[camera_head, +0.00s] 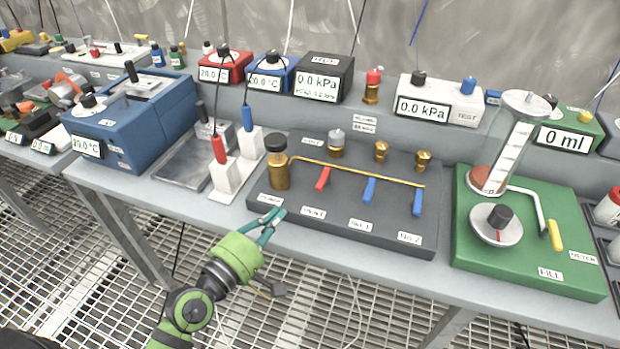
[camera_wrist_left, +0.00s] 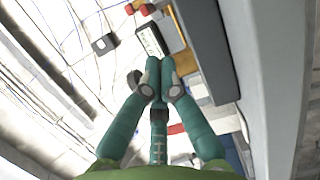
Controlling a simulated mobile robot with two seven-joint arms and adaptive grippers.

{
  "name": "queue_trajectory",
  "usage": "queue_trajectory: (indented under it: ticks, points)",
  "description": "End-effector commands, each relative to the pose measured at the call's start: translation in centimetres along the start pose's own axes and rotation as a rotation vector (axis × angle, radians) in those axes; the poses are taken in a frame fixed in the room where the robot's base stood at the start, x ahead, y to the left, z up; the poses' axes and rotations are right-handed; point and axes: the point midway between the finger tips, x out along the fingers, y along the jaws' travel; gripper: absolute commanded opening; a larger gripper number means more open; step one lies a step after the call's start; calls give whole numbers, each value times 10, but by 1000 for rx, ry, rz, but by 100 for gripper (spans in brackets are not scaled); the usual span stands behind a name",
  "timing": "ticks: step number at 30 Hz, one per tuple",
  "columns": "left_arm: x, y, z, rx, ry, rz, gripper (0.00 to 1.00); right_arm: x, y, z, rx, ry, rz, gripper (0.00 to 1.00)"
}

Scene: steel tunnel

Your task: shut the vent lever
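The dark grey valve panel (camera_head: 300,205) stands on the bench with a brass pipe (camera_head: 350,171) along it. A red lever (camera_head: 323,178) hangs from the pipe behind a label that seems to read VENT. It points toward the front, roughly parallel to two blue levers (camera_head: 369,189) to its right. My left gripper (camera_head: 277,213) is at the panel's front left edge, left of and in front of the red lever, not touching it. Its teal fingertips meet in the left wrist view (camera_wrist_left: 160,67), with nothing visible between them. My right gripper is not in view.
A brass cylinder with a black knob (camera_head: 277,165) stands at the pipe's left end. White blocks with red and blue handles (camera_head: 225,176) are left of the panel. A green board with a glass cylinder (camera_head: 530,235) is to the right. Open grating lies in front of the bench.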

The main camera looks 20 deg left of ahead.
Motion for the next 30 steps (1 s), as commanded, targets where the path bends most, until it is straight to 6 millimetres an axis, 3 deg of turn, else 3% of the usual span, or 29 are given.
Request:
queue_trajectory:
  ticks: [5,14,30]
  points:
    - [-1,2,0,-3,-1,4,0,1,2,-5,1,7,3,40]
    - [3,2,0,-2,0,3,0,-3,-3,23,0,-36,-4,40]
    - [88,2,0,-2,0,3,0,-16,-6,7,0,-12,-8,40]
